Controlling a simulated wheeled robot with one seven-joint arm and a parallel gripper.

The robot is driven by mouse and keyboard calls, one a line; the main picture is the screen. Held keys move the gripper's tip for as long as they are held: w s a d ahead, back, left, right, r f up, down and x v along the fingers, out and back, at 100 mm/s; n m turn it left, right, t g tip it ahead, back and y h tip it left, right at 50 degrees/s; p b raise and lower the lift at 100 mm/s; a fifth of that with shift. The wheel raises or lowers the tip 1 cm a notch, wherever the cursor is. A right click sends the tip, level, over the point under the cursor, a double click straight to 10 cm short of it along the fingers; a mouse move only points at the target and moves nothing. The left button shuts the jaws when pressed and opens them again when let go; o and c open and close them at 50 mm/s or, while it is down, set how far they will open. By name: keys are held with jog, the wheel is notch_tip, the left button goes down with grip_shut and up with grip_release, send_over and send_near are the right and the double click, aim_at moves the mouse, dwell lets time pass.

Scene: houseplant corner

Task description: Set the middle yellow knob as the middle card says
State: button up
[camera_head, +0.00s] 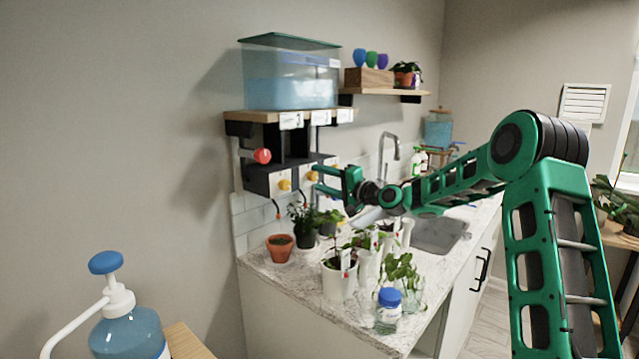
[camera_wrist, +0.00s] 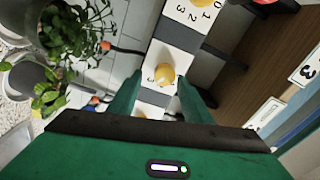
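My gripper (camera_head: 318,179) is open in front of the dark panel. In the wrist view its fingertips (camera_wrist: 160,92) lie on either side of the middle yellow knob (camera_wrist: 164,74), which shows between them. I cannot tell whether they touch it. In the head view the knob (camera_head: 312,175) is just left of the fingertips. A digit like 3 shows on the knob's white plate; other digits are hidden or unclear. The number cards hang on the shelf edge: one in the wrist view (camera_wrist: 306,70) reads 3, another (camera_wrist: 265,115) is unreadable. The middle card (camera_head: 320,118) is too small to read in the head view.
Another yellow knob (camera_head: 285,185) and a red ball (camera_head: 262,156) are on the left. A water tank (camera_head: 290,75) stands on the shelf above. Potted plants (camera_head: 340,275) crowd the counter below my gripper; a leafy plant (camera_wrist: 75,35) is close in the wrist view.

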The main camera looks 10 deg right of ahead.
jog(key=shift+s+a, duration=0.1)
jog(key=shift+a, duration=0.2)
jog(key=shift+s, duration=0.15)
jog(key=v, duration=1)
jog(key=shift+d, duration=0.25)
jog(key=shift+s, duration=0.1)
